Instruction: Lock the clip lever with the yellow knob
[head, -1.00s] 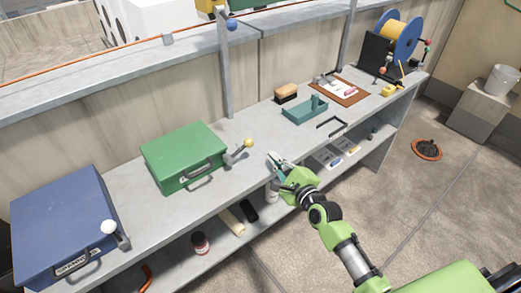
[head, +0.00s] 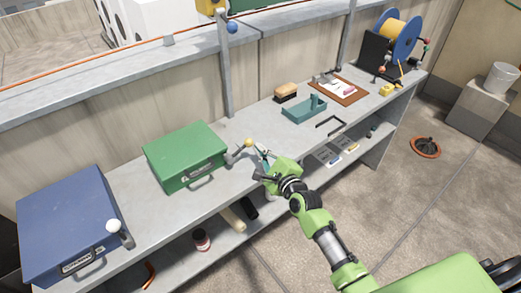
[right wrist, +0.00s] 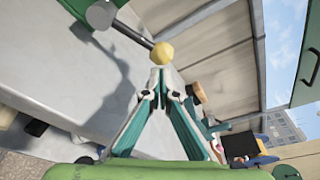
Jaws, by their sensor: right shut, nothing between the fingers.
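The clip lever with the yellow knob (head: 248,143) is at the right side of the green case (head: 186,150). Its grey arm points up and to the right from its pivot. In the right wrist view the yellow knob (right wrist: 162,53) sits just beyond my fingertips, with the dark lever rod running to a grey pivot (right wrist: 101,14). My right gripper (head: 262,152) is shut and empty, close to the right of the knob. In the right wrist view its fingers (right wrist: 161,74) meet at the tips; I cannot tell whether they touch the knob. My left gripper is not in view.
A blue case (head: 70,222) with a white-knobbed lever (head: 113,226) stands at the left. A teal tray (head: 304,109), a brush (head: 286,92), a clipboard (head: 340,89) and a cable reel (head: 399,40) are farther right. A post (head: 224,75) rises behind the bench.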

